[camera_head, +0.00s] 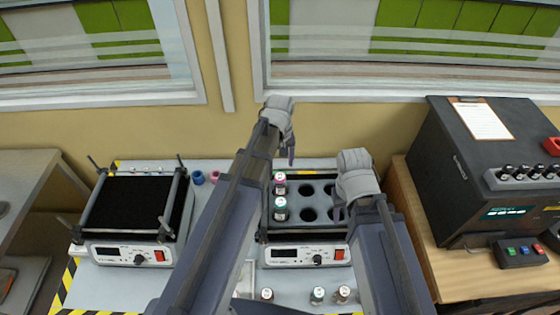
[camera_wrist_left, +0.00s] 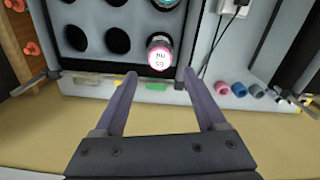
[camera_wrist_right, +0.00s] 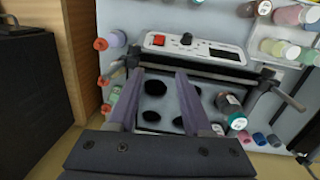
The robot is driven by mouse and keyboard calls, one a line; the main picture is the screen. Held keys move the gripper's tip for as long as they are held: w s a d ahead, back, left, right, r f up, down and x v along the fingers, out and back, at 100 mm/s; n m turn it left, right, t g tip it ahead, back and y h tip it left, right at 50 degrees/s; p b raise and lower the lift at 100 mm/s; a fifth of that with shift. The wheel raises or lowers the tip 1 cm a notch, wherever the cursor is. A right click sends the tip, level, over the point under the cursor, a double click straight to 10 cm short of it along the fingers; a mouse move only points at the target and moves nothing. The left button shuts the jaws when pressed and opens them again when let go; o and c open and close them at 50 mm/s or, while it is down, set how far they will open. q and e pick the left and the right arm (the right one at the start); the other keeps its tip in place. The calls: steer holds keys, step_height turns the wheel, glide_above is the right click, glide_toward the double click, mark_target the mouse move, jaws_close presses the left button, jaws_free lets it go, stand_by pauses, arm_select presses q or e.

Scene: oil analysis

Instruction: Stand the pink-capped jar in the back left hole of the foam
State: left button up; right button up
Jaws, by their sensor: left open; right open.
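The pink-capped jar (camera_head: 279,178) stands in the back left hole of the foam (camera_head: 319,201). Its labelled top (camera_wrist_left: 158,55) shows in the left wrist view, seated in the corner hole. A teal-capped jar (camera_head: 281,208) stands in the front left hole. The other foam holes that I see are empty. My left gripper (camera_head: 288,158) is open and empty, behind and apart from the jar; its fingers (camera_wrist_left: 165,85) point toward the foam's back edge. My right gripper (camera_head: 338,212) is open and empty over the foam's right side; its fingers (camera_wrist_right: 155,75) also show in the right wrist view.
A second device with a black top (camera_head: 135,205) stands at the left. Several capped jars (camera_head: 317,294) stand at the table's front. Loose blue and pink caps (camera_head: 198,177) lie between the devices. A large dark machine (camera_head: 460,170) stands at the right.

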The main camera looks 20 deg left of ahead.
arm_select(q)
steer(key=s+d+m+y, duration=0.1)
steer(key=s+d+m, duration=0.8)
steer(key=s, duration=0.5)
steer(key=shift+s+d+r, duration=0.2)
steer(key=shift+d+r, duration=0.05)
steer(key=shift+d, duration=0.55)
steer(key=shift+s, duration=0.1)
